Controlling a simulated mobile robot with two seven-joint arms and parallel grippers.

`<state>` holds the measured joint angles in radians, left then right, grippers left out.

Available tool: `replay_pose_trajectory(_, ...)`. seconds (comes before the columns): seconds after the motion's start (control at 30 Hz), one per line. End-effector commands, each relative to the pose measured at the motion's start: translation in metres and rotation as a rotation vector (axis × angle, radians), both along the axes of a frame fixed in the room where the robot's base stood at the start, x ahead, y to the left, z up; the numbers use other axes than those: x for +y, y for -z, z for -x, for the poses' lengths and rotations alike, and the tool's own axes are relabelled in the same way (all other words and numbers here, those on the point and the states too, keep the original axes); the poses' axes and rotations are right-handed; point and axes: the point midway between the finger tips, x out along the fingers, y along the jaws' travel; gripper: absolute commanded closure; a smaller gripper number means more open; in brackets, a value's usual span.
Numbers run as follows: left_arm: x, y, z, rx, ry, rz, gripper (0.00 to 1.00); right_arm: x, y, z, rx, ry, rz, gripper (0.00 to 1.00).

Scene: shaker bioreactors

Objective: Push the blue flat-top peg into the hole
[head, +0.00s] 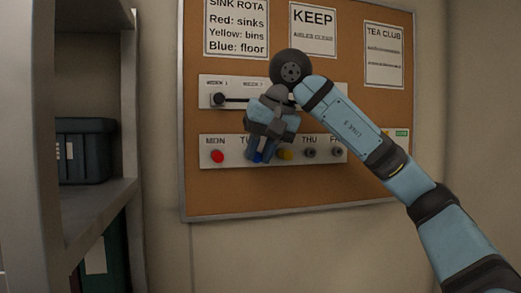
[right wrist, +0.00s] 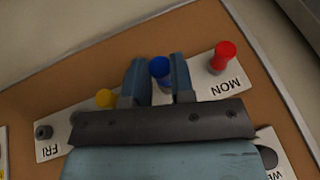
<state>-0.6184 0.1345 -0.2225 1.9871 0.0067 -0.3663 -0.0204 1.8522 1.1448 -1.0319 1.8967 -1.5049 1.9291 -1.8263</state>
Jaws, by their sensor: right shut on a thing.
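The blue peg (head: 258,157) is at the second position of the white day strip (head: 236,160) on the corkboard. It also shows in the right wrist view (right wrist: 159,67), between the two fingers. My right gripper (head: 261,152) is shut on it, close in front of the strip. The gripper hides the peg's lower part and its hole, so I cannot tell how deep the peg sits. My left gripper is not in view.
A red peg (head: 217,156) stands at MON and a yellow peg (head: 286,155) right of the blue one. Dark round fittings show at THU (head: 310,153) and FRI. A slider strip (head: 207,91) is above. A shelf (head: 95,195) stands at left.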

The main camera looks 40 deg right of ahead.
Motion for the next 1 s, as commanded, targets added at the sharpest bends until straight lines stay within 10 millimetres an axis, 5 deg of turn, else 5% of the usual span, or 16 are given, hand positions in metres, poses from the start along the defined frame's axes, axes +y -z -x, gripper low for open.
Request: replay_pose_trajectory(1.0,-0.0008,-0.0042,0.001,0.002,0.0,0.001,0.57,-0.0034,-0.0001,-0.0057,0.001,0.001,-0.001,1.0)
